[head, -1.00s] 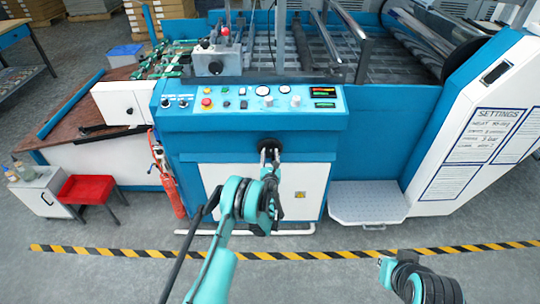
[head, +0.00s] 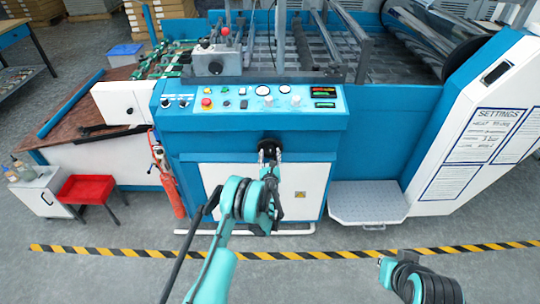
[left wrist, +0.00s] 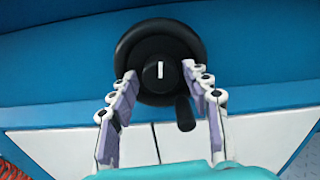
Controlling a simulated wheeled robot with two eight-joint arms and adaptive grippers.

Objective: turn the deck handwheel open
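The deck handwheel is a black wheel (left wrist: 160,45) with a round hub and a white mark that stands upright; a short black handle (left wrist: 185,114) sits at its lower right. In the head view the handwheel (head: 270,143) is on the blue machine front, partly hidden by my gripper. My left gripper (left wrist: 160,72) faces the wheel with its two fingers apart, one on each side of the hub. I see no clear contact with the hub. The left gripper (head: 270,154) also shows in the head view.
A control panel (head: 250,101) with buttons and gauges is above the wheel. White cabinet doors (head: 300,196) are below it. A grey step (head: 368,203) stands to the right, a red extinguisher (head: 169,188) to the left. Floor around the striped line (head: 120,251) is clear.

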